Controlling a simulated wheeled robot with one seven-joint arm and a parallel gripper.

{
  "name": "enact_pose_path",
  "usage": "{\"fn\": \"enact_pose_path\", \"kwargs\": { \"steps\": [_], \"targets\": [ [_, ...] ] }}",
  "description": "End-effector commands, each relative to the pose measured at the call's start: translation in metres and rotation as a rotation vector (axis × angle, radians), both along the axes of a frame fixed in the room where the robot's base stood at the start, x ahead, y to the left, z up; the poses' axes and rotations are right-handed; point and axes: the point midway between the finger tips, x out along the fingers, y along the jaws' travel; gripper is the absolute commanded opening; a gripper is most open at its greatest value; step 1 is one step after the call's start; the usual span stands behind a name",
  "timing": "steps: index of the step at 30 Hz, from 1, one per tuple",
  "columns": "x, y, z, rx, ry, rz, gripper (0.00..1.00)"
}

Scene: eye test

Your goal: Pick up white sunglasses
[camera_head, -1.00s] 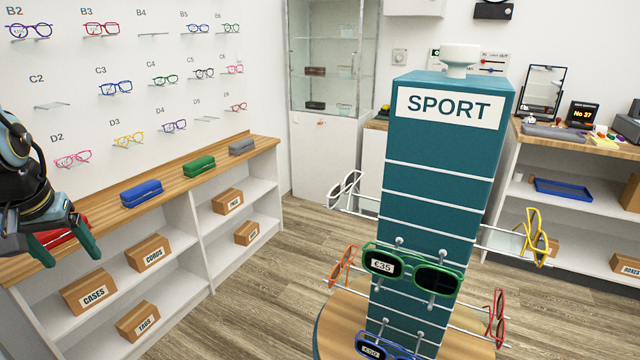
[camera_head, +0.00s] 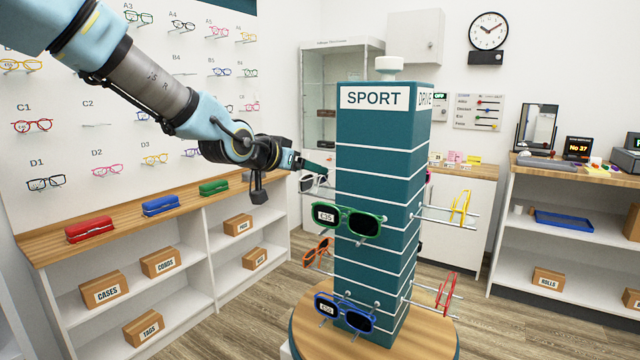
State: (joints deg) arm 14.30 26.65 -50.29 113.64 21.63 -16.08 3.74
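The white sunglasses (camera_head: 307,186) hang on the left side of the teal SPORT display tower (camera_head: 374,135), at its upper row. Only part of their pale frame shows, seen at a steep angle. My gripper (camera_head: 314,167) reaches in from the left, just above the white sunglasses and close to the tower's left edge. One dark green finger shows; the other is hidden or too small to make out. I cannot tell whether the gripper touches the glasses or how far its fingers are apart.
Green sunglasses (camera_head: 347,220) and blue sunglasses (camera_head: 343,312) hang on the tower's front. Orange glasses (camera_head: 318,253) hang below the white ones. Yellow glasses (camera_head: 461,208) and red glasses (camera_head: 447,293) stick out right. A shelf unit (camera_head: 188,222) with cases stands left.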

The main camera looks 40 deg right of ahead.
Motion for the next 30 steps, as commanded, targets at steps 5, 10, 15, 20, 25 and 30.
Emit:
{"fn": "enact_pose_path", "kwargs": {
  "steps": [5, 10, 15, 20, 25, 30],
  "targets": [
    [0.002, -0.010, -0.005, 0.002, 0.000, -0.001, 0.78],
    [0.003, -0.019, -0.009, 0.003, 0.002, -0.001, 0.78],
    [0.005, -0.038, -0.019, 0.005, 0.002, -0.002, 0.78],
    [0.010, -0.054, -0.026, 0.003, 0.002, -0.001, 0.78],
    [0.011, -0.056, -0.028, 0.003, -0.001, 0.000, 0.78],
    [0.012, -0.056, -0.028, 0.003, -0.001, 0.001, 0.72]
  ]
}}
